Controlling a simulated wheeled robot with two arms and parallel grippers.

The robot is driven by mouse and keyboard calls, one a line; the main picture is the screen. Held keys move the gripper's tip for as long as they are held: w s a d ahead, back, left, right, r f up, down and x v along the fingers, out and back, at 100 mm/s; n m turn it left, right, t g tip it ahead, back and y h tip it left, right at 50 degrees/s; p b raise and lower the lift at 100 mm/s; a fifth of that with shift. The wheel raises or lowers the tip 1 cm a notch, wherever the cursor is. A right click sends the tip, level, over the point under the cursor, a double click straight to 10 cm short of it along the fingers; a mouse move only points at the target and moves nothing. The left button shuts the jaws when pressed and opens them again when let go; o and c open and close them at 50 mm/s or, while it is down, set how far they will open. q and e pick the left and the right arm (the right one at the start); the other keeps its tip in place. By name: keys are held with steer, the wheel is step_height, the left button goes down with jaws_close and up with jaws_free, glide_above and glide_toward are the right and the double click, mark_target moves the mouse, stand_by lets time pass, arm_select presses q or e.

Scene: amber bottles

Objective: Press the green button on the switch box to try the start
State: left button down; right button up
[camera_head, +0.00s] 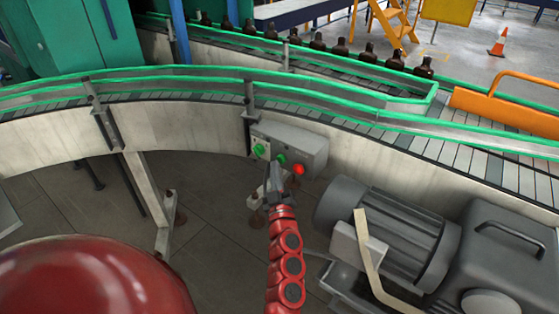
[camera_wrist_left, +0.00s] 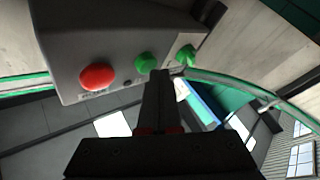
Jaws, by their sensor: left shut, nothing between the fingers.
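The grey switch box (camera_head: 303,143) is mounted on the side of the curved conveyor. Its face carries a green knob (camera_head: 259,150), the green button (camera_head: 281,159) in the middle and a red button (camera_head: 299,169). My left gripper (camera_head: 273,168) is shut and empty, its tip just in front of the box near the green button. In the left wrist view the shut fingers (camera_wrist_left: 159,75) point at the box, between the green button (camera_wrist_left: 145,63) and the green knob (camera_wrist_left: 187,55). I cannot tell whether they touch the button. My right gripper is not in view.
A grey motor (camera_head: 390,235) with a large housing stands right of the box. The conveyor with green rails (camera_head: 190,72) curves behind it. Several amber bottles (camera_head: 340,46) stand on the far belt. The floor (camera_head: 215,195) left of the box is mostly clear, apart from conveyor legs.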

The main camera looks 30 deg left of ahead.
arm_select(q)
steer(key=shift+w, duration=0.45)
stand_by(0.7)
steer(key=shift+s, duration=0.85)
steer(key=s, duration=0.5)
steer(key=shift+a+p, duration=0.2)
steer(key=shift+p, duration=0.1)
stand_by(0.7)
